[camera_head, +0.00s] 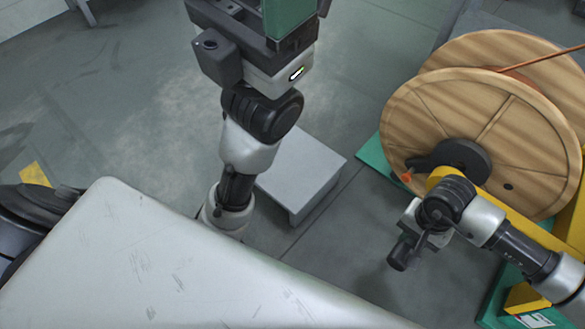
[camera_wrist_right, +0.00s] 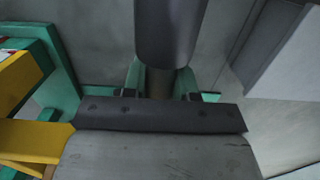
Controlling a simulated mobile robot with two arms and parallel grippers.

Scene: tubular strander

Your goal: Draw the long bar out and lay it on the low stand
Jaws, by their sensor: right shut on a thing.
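My right gripper (camera_head: 416,236) is beside the lower left of the wooden reel, above the floor. In the right wrist view its green fingers (camera_wrist_right: 160,84) are shut on the long bar (camera_wrist_right: 170,30), a dark grey round piece with a narrower neck between the fingers. The bar's far end runs out of that view. I cannot tell whether the bar is clear of the reel. The low stand (camera_head: 300,172) is a grey block on the floor, left of my right gripper, and its top looks bare. My left gripper (camera_head: 288,22) is raised at the top edge, its fingertips cut off.
The large wooden reel (camera_head: 520,130) with a dark hub (camera_head: 462,160) and orange-tipped lever stands at the right. A yellow beam (camera_head: 522,222) and green base parts (camera_head: 372,165) surround it. Open floor (camera_head: 345,240) lies between the reel and the stand.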

